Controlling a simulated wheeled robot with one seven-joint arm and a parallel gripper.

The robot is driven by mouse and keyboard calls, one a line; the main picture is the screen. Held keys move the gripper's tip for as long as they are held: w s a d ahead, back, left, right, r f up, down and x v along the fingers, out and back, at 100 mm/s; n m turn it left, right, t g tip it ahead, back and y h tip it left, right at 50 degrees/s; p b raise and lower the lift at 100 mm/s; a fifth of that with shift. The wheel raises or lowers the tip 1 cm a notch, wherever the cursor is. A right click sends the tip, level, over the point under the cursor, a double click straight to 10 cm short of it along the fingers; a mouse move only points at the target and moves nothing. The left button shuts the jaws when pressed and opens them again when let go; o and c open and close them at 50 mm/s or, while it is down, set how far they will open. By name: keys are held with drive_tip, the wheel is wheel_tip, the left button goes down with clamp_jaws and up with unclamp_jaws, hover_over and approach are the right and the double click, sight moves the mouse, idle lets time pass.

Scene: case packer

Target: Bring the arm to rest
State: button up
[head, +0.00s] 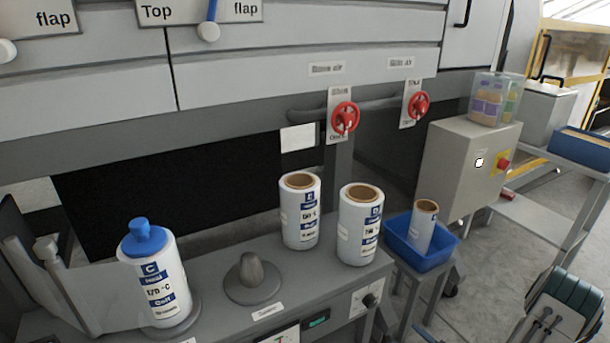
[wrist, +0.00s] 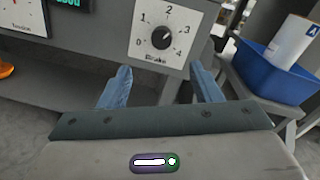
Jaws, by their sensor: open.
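My gripper (wrist: 160,88) shows in the wrist view with its two blue fingers apart and nothing between them. It is in front of the grey panel with the Brake dial (wrist: 161,38), which is numbered and has a black knob. In the head view, part of my arm (head: 553,310) shows at the lower right, beside the bench and clear of the rolls. The gripper's fingertips cannot be made out clearly there.
A grey bench holds a roll with a blue cap (head: 165,285), a bare spindle (head: 252,275) and two white rolls (head: 300,215) (head: 360,230). A blue bin (head: 433,258) with a roll (head: 423,228) stands on a small stand. Red valves (head: 345,117) (head: 417,105) are behind.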

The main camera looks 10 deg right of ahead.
drive_tip(key=s+a+r+n+g+y+p, duration=0.1)
drive_tip(key=a+r+n+g+y+p, duration=0.25)
drive_tip(key=a+r+n+g, duration=0.7)
drive_tip(key=s+a+r+n+g+y+p, duration=0.15)
drive_tip(key=a+r+n+g+p, duration=0.45)
drive_tip(key=r, duration=0.9)
drive_tip(key=s+a+r+n+t+h+p, duration=0.1)
drive_tip(key=s+r+n+h+p, duration=0.3)
drive_tip(key=r, duration=0.7)
drive_tip(key=s+a+r+n+t+h+p, duration=0.2)
drive_tip(key=r+h, duration=0.6)
drive_tip(key=r, duration=0.4)
drive_tip(key=shift+s+a+n+p, duration=0.9)
drive_tip(key=shift+s+n, duration=0.9)
drive_tip(key=shift+n, duration=0.55)
drive_tip(key=shift+d, duration=0.1)
